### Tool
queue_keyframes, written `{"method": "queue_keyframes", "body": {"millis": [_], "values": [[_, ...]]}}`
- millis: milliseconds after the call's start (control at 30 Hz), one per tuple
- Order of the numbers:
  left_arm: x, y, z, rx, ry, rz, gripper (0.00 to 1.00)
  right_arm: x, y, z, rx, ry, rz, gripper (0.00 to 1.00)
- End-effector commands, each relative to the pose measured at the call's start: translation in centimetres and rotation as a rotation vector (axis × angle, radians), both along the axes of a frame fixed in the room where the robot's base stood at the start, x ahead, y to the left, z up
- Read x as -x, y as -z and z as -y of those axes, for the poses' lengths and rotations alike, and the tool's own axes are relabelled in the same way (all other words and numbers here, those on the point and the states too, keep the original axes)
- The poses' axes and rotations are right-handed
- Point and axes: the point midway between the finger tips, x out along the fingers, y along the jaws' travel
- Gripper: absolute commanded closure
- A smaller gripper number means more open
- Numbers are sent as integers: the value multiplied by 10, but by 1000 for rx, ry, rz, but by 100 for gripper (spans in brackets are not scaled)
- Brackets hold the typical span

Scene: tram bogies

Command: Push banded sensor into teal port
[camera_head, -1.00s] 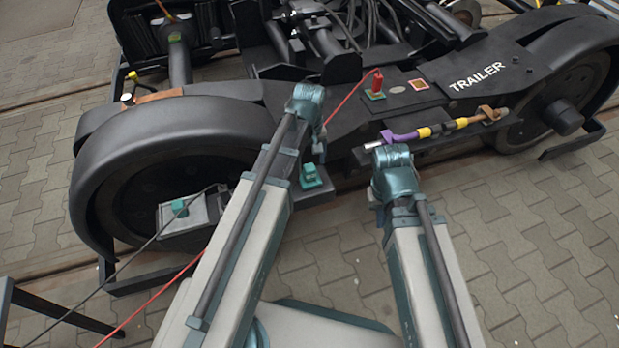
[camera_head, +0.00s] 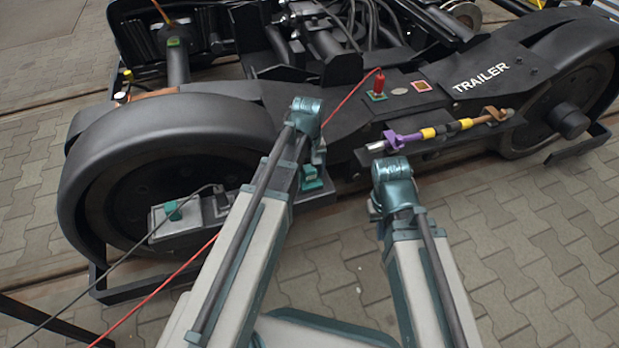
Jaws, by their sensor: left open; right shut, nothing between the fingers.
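A banded sensor (camera_head: 438,131), purple at one end with yellow and dark bands and a pale tip, lies along a dark ledge on the bogie's side. Its pale tip points left. A teal block (camera_head: 312,178), possibly the teal port, sits on a lower bracket just below my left gripper. Another teal piece (camera_head: 172,211) sits on a grey box at the left. My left gripper (camera_head: 318,152) is open, close above the teal block; contact cannot be told. My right gripper (camera_head: 376,211) is shut and empty, below the sensor's pale tip. Its fingers are mostly hidden by its wrist.
The black bogie (camera_head: 180,115) with large wheel covers fills the upper view. A red plug (camera_head: 379,83) with a red cable stands on its top. Red and dark cables cross the lower left. Paved floor (camera_head: 530,240) at the lower right is free.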

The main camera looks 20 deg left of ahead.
Motion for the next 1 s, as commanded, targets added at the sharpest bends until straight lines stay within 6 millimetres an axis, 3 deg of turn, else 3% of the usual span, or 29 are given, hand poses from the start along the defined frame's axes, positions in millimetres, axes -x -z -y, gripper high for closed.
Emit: {"method": "queue_keyframes", "body": {"millis": [233, 267, 667, 1000], "values": [[0, -1, 0, 0, 0, 0, 22, 0, -1, 0, 0, 0, 0, 100], [0, -1, 0, 0, 0, 0, 26, 0, -1, 0, 0, 0, 0, 100], [0, -1, 0, 0, 0, 0, 98, 0, -1, 0, 0, 0, 0, 100], [0, -3, 0, 0, 0, 0, 100, 0, -3, 0, 0, 0, 0, 100]]}}
